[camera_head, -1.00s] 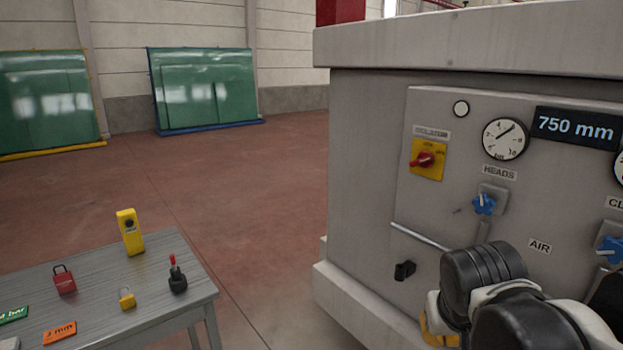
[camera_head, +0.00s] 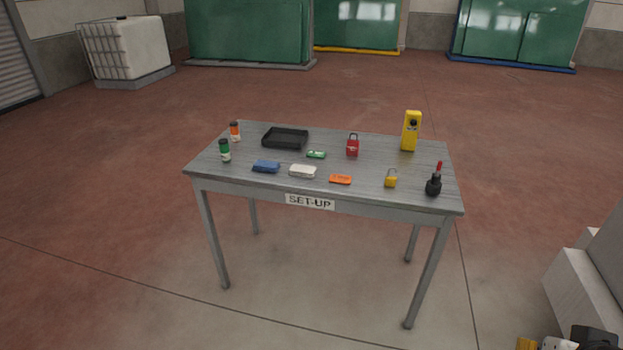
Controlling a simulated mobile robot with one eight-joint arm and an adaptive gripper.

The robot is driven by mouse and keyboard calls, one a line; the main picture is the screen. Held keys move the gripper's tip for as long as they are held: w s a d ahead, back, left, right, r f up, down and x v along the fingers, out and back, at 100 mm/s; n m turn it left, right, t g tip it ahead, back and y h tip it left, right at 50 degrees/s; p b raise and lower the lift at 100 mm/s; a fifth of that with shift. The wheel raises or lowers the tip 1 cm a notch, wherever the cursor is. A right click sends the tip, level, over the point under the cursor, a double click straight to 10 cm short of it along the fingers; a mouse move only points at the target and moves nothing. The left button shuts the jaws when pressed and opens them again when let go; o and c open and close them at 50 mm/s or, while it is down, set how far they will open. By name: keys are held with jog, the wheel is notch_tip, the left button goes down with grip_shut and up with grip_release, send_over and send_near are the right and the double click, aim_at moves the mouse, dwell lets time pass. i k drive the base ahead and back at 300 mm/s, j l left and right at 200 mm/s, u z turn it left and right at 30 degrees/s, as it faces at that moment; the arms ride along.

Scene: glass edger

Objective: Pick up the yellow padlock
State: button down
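The yellow padlock (camera_head: 390,181) stands on the grey set-up table (camera_head: 230,168), near its front edge and right of centre. Its shackle points up. A red padlock (camera_head: 352,148) stands farther back and to its left. Part of my arm shows at the bottom right corner of the view, well away from the table. My gripper's fingertips cannot be made out there.
A black tray (camera_head: 285,138) lies at the back left. Open floor surrounds the table. A grey machine base (camera_head: 593,280) stands at right.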

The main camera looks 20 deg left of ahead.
aim_at(391, 181)
jog(key=u, duration=0.6)
jog(key=i+j+z, duration=0.45)
jog(key=j, duration=0.2)
jog(key=j+z, duration=0.25)
jog(key=i+j+z, duration=0.2)
jog(key=j, duration=0.3)
jog(key=j+z, duration=0.25)
jog(key=i+j+z, duration=0.1)
jog(key=j+z, duration=0.15)
jog(key=j, duration=0.3)
